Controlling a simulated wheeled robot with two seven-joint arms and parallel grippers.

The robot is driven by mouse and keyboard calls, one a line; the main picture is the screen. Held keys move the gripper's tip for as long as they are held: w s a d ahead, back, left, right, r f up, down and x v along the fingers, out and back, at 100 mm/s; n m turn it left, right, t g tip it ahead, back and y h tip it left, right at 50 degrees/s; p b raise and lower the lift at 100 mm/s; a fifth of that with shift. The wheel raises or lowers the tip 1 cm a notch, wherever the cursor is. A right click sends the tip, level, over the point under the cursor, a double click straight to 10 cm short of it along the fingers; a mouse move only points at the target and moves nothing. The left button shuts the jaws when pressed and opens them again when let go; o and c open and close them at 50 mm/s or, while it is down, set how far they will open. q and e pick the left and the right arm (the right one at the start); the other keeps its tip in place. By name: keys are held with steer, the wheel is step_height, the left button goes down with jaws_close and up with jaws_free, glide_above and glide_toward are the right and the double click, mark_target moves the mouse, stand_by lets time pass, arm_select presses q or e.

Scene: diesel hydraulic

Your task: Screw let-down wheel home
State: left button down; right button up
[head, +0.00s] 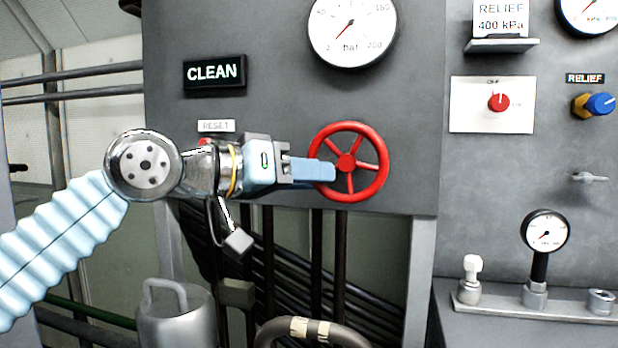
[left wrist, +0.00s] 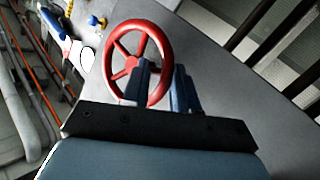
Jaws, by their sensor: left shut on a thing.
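The let-down wheel is a red spoked handwheel (head: 377,183) on the grey panel, below the large pressure gauge. It also shows in the left wrist view (left wrist: 116,47). My left gripper (head: 328,172) reaches in from the left and is shut on the left part of the wheel's rim. In the left wrist view its blue fingers (left wrist: 163,88) stand on either side of the near rim. The fingers hide part of the rim. My right gripper is in neither view.
A large gauge (head: 352,30) reading low and a lit CLEAN sign (head: 214,72) are above. A RESET label (head: 216,126) is close above my wrist. At right are a red knob (head: 498,102), a blue knob (head: 599,104) and a small gauge (head: 545,231). A metal can (head: 176,318) stands below.

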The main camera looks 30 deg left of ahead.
arm_select(q)
steer(key=shift+w+a, duration=0.1)
steer(key=shift+a, duration=0.05)
steer(key=c, duration=1)
jaws_free()
steer(key=shift+w, duration=0.1)
steer(key=b+v, duration=0.1)
steer(key=v, duration=1.3)
